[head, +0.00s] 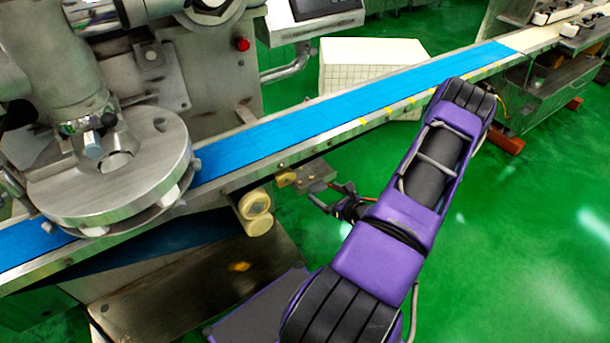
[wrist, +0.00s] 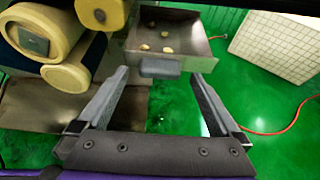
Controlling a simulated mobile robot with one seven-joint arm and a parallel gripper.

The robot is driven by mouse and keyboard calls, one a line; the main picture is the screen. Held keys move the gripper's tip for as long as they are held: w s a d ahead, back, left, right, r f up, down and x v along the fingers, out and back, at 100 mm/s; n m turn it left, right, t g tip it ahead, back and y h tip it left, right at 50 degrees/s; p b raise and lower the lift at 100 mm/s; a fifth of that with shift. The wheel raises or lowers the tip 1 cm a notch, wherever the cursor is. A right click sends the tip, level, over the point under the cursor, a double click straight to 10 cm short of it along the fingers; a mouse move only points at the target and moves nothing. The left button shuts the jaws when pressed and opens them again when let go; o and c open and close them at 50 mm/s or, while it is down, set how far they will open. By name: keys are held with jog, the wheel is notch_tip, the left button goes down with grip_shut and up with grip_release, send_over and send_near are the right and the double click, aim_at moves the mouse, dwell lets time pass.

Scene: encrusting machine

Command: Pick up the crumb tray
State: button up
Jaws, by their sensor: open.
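The crumb tray (wrist: 190,63) is a shallow grey metal tray in the upper middle of the wrist view. A few pale crumbs (wrist: 167,49) lie in it, and a grey block-like handle (wrist: 160,67) is on its near side. My gripper (wrist: 160,76) is open, with one finger on each side of the handle in the picture and nothing held. Whether the fingertips are level with the handle, I cannot tell. In the head view my gripper (head: 328,196) is small and dark beside the conveyor's near side; the tray is hard to make out there.
The blue conveyor belt (head: 330,108) runs diagonally above this spot. Cream rollers (head: 256,210) are just left of my gripper; they also show at the wrist view's upper left (wrist: 65,72). A white tiled box (wrist: 278,45) stands to the right. Green floor is open below.

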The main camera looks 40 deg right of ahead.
aim_at(320, 189)
jog(key=x, duration=0.3)
jog(key=shift+w+f, duration=0.15)
jog(key=shift+w, duration=0.05)
jog(key=shift+c, duration=0.2)
jog(key=c, duration=1.4)
jog(key=shift+c, duration=0.4)
jog(key=shift+d+r, duration=0.15)
jog(key=shift+r, duration=0.05)
